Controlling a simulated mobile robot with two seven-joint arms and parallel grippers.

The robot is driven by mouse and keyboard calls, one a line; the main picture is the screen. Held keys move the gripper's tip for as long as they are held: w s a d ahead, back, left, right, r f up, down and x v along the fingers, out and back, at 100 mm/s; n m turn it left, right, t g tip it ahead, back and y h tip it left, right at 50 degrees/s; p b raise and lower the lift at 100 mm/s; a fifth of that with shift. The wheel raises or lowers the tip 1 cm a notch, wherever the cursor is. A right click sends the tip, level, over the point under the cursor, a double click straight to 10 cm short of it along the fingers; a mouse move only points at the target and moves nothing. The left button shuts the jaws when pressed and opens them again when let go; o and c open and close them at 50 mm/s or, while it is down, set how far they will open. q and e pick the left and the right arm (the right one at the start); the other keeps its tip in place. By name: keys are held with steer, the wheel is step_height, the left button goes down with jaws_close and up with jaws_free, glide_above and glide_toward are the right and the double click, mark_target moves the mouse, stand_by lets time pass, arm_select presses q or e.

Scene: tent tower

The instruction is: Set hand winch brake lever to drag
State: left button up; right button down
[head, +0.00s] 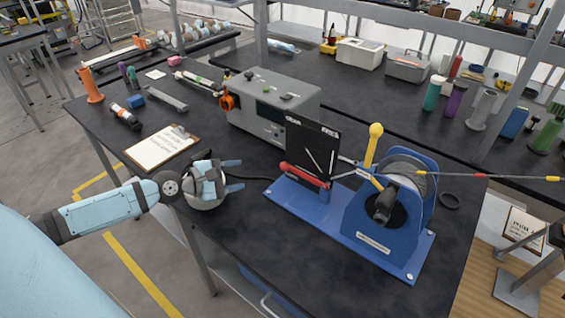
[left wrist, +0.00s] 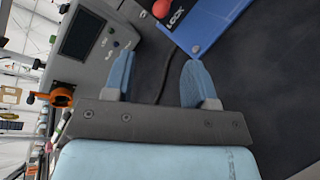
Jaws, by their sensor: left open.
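The hand winch stands on a blue base plate (head: 350,228) at the right of the dark bench in the head view. Its brake lever has a red grip (head: 303,174) that lies low across the black marked panel (head: 312,150), pointing left. Small white labels on the panel's top edge are hard to read. In the left wrist view a red rounded end (left wrist: 162,9) shows beside a LOCK label (left wrist: 176,17). My left gripper (head: 238,177) is open and empty, left of the lever and apart from it; its blue fingers also show in the wrist view (left wrist: 158,66).
A grey control box (head: 272,105) with an orange knob stands behind my left gripper. A clipboard (head: 162,148) lies to its left. A yellow-knobbed handle (head: 375,131) rises beside the winch drum (head: 405,168). A line runs right from the drum.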

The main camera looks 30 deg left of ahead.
mark_target(303, 176)
arm_select(q)
steer(key=p+x, duration=0.2)
steer(key=x, duration=1)
steer(key=shift+w+d, duration=0.1)
steer(key=shift+d, duration=0.1)
steer(key=shift+w+d+f, duration=0.1)
steer(key=shift+w+d, duration=0.1)
steer(key=shift+w, duration=0.2)
jaws_close()
